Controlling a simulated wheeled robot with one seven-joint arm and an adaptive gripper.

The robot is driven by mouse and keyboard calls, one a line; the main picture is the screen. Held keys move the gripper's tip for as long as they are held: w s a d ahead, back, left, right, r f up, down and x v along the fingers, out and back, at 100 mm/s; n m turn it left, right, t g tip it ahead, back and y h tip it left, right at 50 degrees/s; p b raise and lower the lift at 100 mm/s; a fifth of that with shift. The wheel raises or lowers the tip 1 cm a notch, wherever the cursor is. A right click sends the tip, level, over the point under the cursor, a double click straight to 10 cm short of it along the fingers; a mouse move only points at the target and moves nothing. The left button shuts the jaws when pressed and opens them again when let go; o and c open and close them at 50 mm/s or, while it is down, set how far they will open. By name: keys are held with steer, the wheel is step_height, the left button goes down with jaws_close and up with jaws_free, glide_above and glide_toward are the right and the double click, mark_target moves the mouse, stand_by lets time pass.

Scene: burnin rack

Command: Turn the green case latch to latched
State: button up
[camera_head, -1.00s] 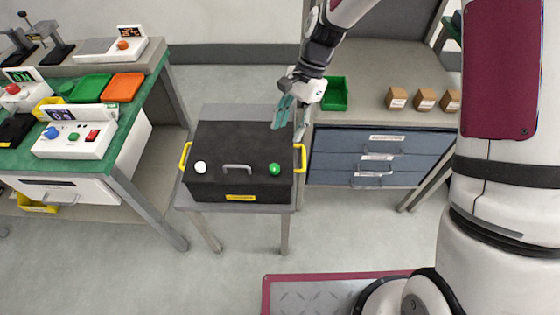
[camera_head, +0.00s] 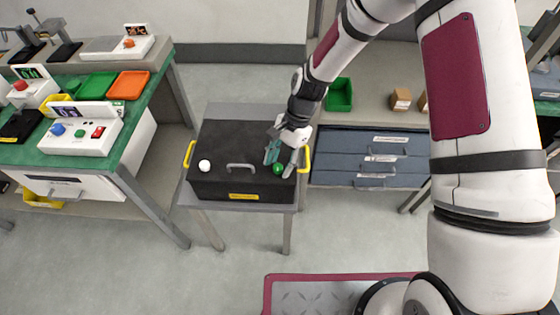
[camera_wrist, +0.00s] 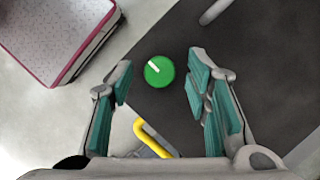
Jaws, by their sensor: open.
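The green case latch (camera_head: 279,168) is a round green knob on the right front of the black case (camera_head: 228,136). In the wrist view the latch (camera_wrist: 159,71) shows a short white mark pointing to the upper left. My gripper (camera_head: 281,163) is open just above the latch. In the wrist view its two teal-padded fingers (camera_wrist: 158,85) stand on either side of the latch with gaps, and do not visibly touch it. The case also has a white knob (camera_head: 205,166) at the left and a grey handle (camera_head: 240,167) in the middle.
The case stands on a small grey table (camera_head: 190,199). Yellow handles (camera_head: 306,160) stick out at its sides. A green-topped bench with instruments (camera_head: 80,136) is at the left. Blue drawers (camera_head: 372,160) and a green bin (camera_head: 339,95) are at the right.

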jaws_close()
steer(key=shift+w, duration=0.1)
steer(key=n+h+b, duration=0.1)
steer(key=n+b, duration=0.1)
steer(key=n, duration=0.1)
steer(key=shift+w+a+f+n+g, duration=0.1)
steer(key=shift+n+g, duration=0.2)
steer(key=shift+g, duration=0.1)
steer(key=n+h+b, duration=0.1)
steer(key=n, duration=0.1)
steer(key=n+h+b, duration=0.1)
steer(key=n, duration=0.2)
steer(key=shift+a+n+g, duration=0.2)
steer(key=shift+n+g, duration=0.1)
steer(key=n+h+b, duration=0.1)
steer(key=n, duration=0.3)
steer(key=shift+a+h+b, duration=0.15)
steer(key=shift+h+b, duration=0.15)
steer(key=shift+h, duration=0.1)
steer(key=shift+a+n+t+h+b, duration=0.1)
steer(key=shift+n+t+h+b, duration=0.4)
steer(key=shift+n, duration=1.9)
